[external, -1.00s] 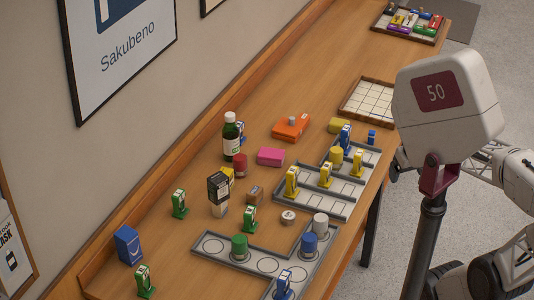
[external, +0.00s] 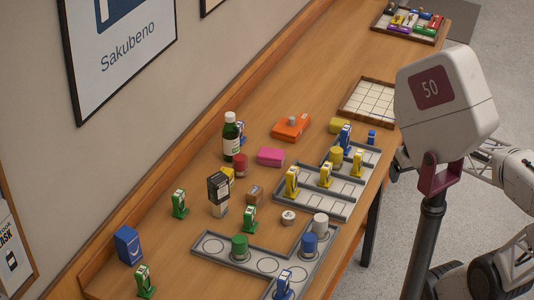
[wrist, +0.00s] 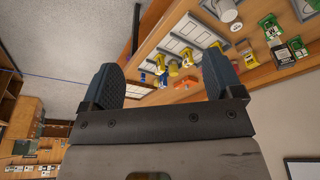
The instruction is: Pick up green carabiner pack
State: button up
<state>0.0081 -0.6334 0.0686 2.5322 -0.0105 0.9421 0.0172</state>
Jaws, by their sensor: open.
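Several green carabiner packs stand upright on the wooden table in the external view. One (external: 180,204) is at the left, one (external: 249,219) is behind the grey tray, and one (external: 145,280) is at the near left corner. Green packs also show at the upper right of the wrist view, one (wrist: 270,25) beside a cup and another (wrist: 299,46) at the edge. My gripper (wrist: 163,64) is open and empty in the wrist view, with its two dark fingers wide apart. It is well away from the packs. I cannot make out its fingers in the external view.
A grey tray with round places (external: 212,245) and a stepped grey tray (external: 315,205) hold yellow, blue and white items. A dark boxed item (external: 218,186), a green bottle (external: 231,140) and a blue box (external: 128,244) stand near the packs. The wall runs along the table's left side.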

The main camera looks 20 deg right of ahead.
dwell(0.3)
jog(key=w+a+f+n, duration=0.1)
jog(key=w+a, duration=0.2)
jog(key=w, duration=0.2)
jog(key=w+a+n, duration=0.2)
jog(key=w+a, duration=0.1)
jog(key=w, duration=0.3)
jog(key=n+g, duration=0.3)
jog(key=n, duration=0.4)
send_over(248, 211)
jog(key=f, duration=2.1)
jog(key=shift+d+f, duration=0.2)
jog(key=shift+f, duration=0.05)
jog(key=shift+a+f+n, duration=0.15)
jog(key=shift+n, duration=0.15)
jog(key=shift+f, duration=1.3)
